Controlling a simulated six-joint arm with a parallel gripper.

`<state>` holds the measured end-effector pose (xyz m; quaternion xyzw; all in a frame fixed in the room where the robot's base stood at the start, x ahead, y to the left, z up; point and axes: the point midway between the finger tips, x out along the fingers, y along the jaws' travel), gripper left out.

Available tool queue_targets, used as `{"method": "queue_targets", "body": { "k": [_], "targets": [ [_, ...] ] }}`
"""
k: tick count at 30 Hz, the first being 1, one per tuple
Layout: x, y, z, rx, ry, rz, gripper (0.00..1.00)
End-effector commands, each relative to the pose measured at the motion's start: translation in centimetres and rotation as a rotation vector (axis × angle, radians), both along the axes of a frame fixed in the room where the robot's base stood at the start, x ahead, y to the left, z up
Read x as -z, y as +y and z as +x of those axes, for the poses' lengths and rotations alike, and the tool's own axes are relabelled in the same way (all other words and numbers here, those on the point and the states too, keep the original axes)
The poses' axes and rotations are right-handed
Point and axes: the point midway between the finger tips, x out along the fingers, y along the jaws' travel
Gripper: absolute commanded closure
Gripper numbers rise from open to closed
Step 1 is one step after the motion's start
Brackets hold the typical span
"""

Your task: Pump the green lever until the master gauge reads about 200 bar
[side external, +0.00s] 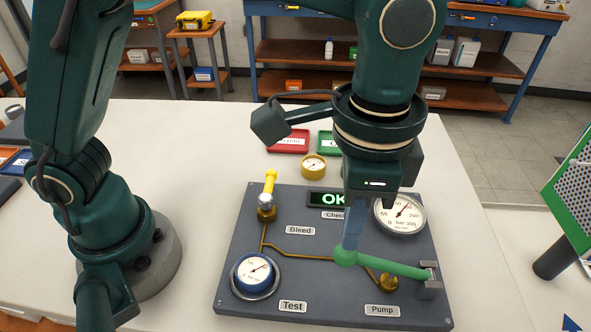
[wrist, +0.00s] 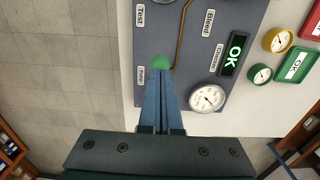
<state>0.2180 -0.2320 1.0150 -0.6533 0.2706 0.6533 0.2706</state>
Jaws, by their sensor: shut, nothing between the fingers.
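The green lever (side external: 390,266) lies nearly level over the Pump area of the grey panel (side external: 330,308). Its ball end points left, and its pivot is at the right. In the wrist view the green ball (wrist: 161,61) shows at the fingertips. My gripper (side external: 348,246) is shut and points down, fingertips at the ball. I cannot tell whether they touch it or sit just above. The large white gauge (side external: 404,214), marked in bar, has its needle pointing up and right; its exact value is too small to read. It also shows in the wrist view (wrist: 208,97).
A blue-rimmed gauge (side external: 255,275) sits at Test. A yellow bleed valve (side external: 268,190) stands behind it. A display (side external: 328,199) reads OK. A yellow gauge (side external: 314,166), red tray (side external: 289,142) and green tray (side external: 325,143) lie behind the panel.

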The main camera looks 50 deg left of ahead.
Motion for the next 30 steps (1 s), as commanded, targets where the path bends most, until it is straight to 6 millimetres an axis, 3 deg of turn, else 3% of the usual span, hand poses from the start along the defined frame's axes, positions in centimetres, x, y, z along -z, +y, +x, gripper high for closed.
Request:
{"method": "queue_targets", "body": {
  "k": [5, 21, 30],
  "targets": [
    [-0.5, 0.0, 0.1, 0.000, -0.002, -0.002, 1.00],
    [-5.5, 0.0, 0.1, 0.000, -0.001, -0.001, 1.00],
    [-6.0, 0.0, 0.0, 0.000, 0.001, 0.001, 1.00]
  ]
}}
